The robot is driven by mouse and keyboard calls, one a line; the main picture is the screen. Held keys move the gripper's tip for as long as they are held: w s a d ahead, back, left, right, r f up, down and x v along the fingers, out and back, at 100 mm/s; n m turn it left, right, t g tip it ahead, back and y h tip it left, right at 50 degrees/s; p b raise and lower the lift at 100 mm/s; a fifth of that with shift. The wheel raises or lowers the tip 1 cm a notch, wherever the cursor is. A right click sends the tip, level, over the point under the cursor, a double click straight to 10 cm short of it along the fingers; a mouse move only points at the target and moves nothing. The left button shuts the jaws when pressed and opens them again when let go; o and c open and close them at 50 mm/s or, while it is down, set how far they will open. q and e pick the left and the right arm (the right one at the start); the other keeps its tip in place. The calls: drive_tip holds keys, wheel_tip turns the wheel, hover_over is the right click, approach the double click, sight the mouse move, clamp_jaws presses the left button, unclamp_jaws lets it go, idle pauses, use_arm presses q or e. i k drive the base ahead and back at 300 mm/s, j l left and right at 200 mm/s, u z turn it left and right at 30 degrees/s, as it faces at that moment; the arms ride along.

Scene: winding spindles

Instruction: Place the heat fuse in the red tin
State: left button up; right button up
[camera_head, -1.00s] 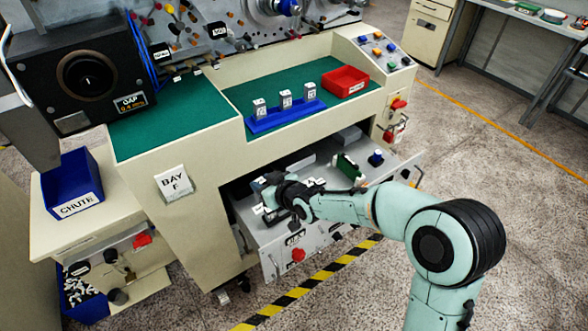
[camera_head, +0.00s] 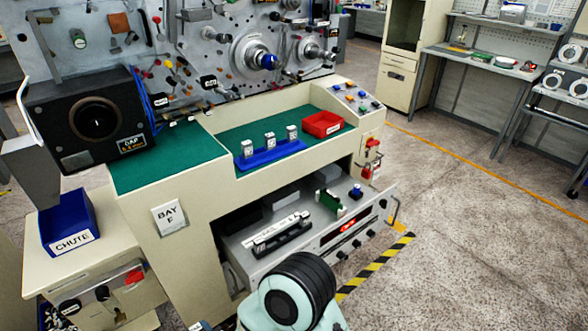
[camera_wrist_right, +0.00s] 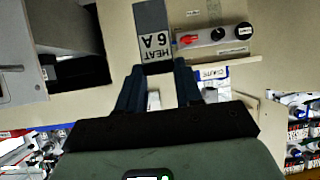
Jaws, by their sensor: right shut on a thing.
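The heat fuse (camera_wrist_right: 153,35), a grey block with a pale label reading "HEAT 6A", is in the right wrist view. My right gripper (camera_wrist_right: 157,72) is shut on its lower end. The fuse sticks out beyond the fingertips. In the head view, only a rounded joint of my arm shows at the bottom; the right gripper and the fuse are out of sight there. The red tin (camera_head: 322,124) is an open box on the green bench top, right of a blue rack. My left gripper is not in view.
The blue rack (camera_head: 269,157) holds three grey-white blocks. Below the bench, an open drawer (camera_head: 330,222) holds a black holder (camera_head: 282,238) and a green board (camera_head: 328,201). A blue chute bin (camera_head: 68,222) stands at left. The green surface (camera_head: 170,160) left of the rack is clear.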

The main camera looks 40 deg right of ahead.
sight(322, 127)
drive_tip(key=l+u, duration=0.2)
drive_tip(key=u, duration=0.2)
drive_tip(key=l+u, duration=0.15)
drive_tip(key=u, duration=0.3)
drive_tip(key=k+l+u, duration=0.15)
drive_tip(key=l+u, duration=0.3)
drive_tip(key=k+l+u, duration=0.2)
drive_tip(key=l+u, duration=0.25)
drive_tip(key=k+l+u, duration=0.15)
drive_tip(key=u, duration=0.3)
drive_tip(key=k+l+u, duration=0.15)
drive_tip(key=k+u, duration=0.3)
drive_tip(key=k+l+u, duration=0.15)
drive_tip(key=k+u, duration=0.35)
drive_tip(key=k, duration=1.2)
drive_tip(key=k+z, duration=0.25)
drive_tip(key=k, duration=0.25)
drive_tip(key=k+l+z, duration=0.2)
drive_tip(key=k, duration=0.3)
drive_tip(key=l, duration=0.5)
